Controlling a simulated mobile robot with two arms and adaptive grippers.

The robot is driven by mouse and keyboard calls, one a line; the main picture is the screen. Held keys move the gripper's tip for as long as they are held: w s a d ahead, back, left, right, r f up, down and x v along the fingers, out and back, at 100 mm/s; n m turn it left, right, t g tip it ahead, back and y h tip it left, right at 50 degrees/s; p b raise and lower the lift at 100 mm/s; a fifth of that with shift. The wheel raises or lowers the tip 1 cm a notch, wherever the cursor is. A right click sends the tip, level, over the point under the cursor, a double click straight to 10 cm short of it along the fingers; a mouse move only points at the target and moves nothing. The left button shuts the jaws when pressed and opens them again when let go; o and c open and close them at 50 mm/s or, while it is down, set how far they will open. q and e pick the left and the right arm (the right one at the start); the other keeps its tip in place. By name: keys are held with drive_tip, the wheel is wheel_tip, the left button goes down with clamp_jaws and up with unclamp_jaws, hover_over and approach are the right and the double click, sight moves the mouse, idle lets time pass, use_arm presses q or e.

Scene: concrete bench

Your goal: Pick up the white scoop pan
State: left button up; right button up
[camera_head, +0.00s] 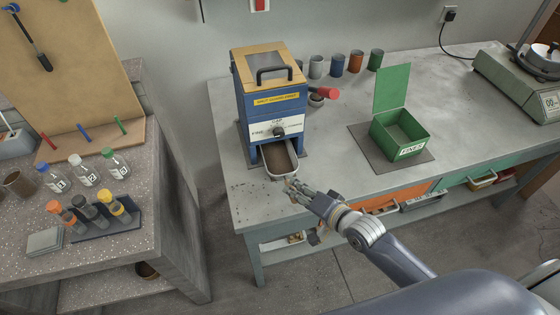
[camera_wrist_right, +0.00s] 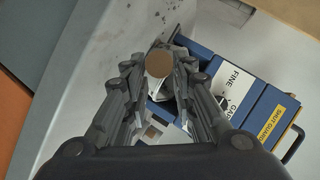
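The white scoop pan (camera_head: 270,177) sits in the lower opening of the blue mill (camera_head: 270,108), its front end sticking out, with brown stuff inside. My right gripper (camera_head: 289,183) is just in front of the pan's front end. In the right wrist view, this gripper (camera_wrist_right: 158,88) is open, its two fingers apart. A round brown end (camera_wrist_right: 159,63), apparently that of the pan's handle, shows between the fingers. Whether the fingers touch it I cannot tell. The fingers hide part of the pan there. My left gripper is not in view.
A green box (camera_head: 400,135) with a raised lid stands right of the mill on a dark mat. Several cups line the wall behind. A scale (camera_head: 510,78) stands far right. A speckled side bench (camera_head: 165,190) with bottles is at left. Bare bench lies between mill and green box.

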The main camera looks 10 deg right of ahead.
sight(289, 185)
drive_tip(key=x, duration=0.4)
drive_tip(key=shift+w+f, duration=0.1)
drive_tip(key=shift+w, duration=0.1)
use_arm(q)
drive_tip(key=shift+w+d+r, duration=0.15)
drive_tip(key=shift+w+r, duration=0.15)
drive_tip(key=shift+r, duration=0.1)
use_arm(e)
drive_tip(key=shift+s, duration=0.1)
clamp_jaws()
drive_tip(key=shift+r, duration=0.25)
